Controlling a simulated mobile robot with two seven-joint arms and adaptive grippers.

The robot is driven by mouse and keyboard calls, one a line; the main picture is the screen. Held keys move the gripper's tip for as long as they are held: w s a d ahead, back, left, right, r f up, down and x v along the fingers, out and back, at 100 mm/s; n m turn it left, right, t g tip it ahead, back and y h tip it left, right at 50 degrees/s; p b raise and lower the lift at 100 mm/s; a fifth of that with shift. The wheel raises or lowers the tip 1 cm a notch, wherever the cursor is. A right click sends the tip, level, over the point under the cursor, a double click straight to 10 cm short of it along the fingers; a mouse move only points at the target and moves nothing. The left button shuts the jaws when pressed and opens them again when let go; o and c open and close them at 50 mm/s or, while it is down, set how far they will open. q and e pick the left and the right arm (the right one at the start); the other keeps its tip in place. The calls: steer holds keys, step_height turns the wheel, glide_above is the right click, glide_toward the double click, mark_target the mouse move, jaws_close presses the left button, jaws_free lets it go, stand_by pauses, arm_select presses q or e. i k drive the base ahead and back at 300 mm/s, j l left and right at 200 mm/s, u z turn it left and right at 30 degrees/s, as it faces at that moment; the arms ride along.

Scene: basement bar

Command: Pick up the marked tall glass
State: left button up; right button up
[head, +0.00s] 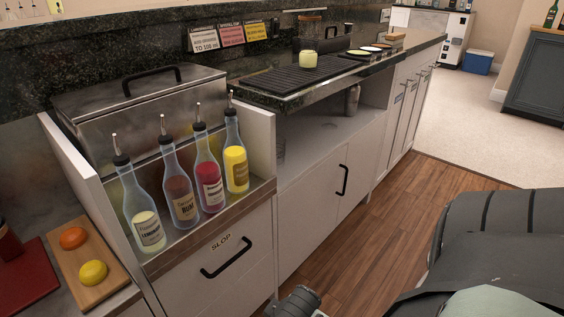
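I cannot make out a tall glass with a clear mark. A short glass with pale yellow-green contents (308,60) stands on the black ribbed bar mat. A faint clear glass-like shape (279,149) shows on the open shelf under the counter, mostly hidden by the white side panel of the bottle station. Neither gripper's fingers are in view. Dark parts of my own body fill the lower right, and a small dark part of mine shows at the bottom edge.
Several pourer bottles (183,197) stand in a steel well at the left. A metal shaker (352,100) stands on the open shelf. The bar mat (284,80) lies on the dark counter. A cutting board (94,262) holds two fruits. The wooden floor (375,222) beside the cabinets is clear.

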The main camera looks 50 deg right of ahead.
mark_target(309, 34)
steer(key=z, duration=1.65)
steer(key=i+l+z, duration=0.1)
steer(key=i+l, duration=0.05)
